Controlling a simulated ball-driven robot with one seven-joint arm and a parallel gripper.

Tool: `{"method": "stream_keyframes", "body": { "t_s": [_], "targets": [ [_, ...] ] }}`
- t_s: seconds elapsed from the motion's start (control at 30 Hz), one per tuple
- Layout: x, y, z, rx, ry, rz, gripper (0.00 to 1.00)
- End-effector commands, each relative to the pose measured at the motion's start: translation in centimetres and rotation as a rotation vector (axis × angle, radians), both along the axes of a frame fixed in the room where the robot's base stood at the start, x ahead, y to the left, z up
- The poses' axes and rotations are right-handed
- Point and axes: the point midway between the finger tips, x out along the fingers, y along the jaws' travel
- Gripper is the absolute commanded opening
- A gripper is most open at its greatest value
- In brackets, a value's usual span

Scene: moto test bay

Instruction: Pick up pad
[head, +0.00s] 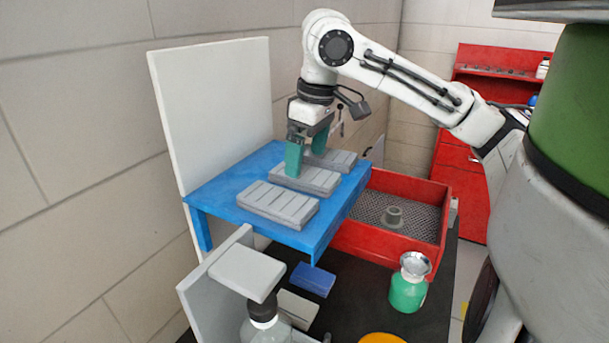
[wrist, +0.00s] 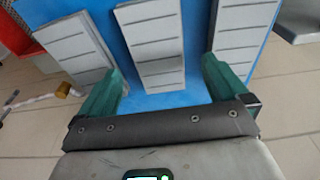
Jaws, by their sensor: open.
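Three grey grooved pads lie in a row on the blue shelf: a near pad (head: 278,204), a middle pad (head: 318,180) and a far pad (head: 340,160). My gripper (head: 306,158) has teal fingers and is open over the middle pad. In the wrist view the open gripper (wrist: 163,78) has the middle pad (wrist: 152,42) between the lines of its fingers. One pad (wrist: 75,48) lies to the left and another (wrist: 244,35) to the right. Nothing is held. Whether the fingers touch any pad, I cannot tell.
The blue shelf (head: 222,190) has a white back panel (head: 215,110). Below are a green bottle (head: 407,291), a blue block (head: 313,279) and a black-capped bottle (head: 263,310). A red cabinet (head: 460,180) stands behind.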

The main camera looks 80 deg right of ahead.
Motion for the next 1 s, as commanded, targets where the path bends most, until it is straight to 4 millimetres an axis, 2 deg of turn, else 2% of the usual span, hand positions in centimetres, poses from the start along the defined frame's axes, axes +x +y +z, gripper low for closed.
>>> {"method": "stream_keyframes", "body": {
  "t_s": [0.2,0.33,0.53,1.0],
  "targets": [
    [0.2,-0.2,-2.9,0.002,0.003,-0.001,1.00],
    [0.3,-0.2,-3.6,0.001,0.002,-0.001,1.00],
    [0.4,-0.2,-3.7,0.000,0.001,-0.001,1.00],
    [0.3,-0.2,-3.7,0.001,0.002,-0.001,0.56]
  ]
}}
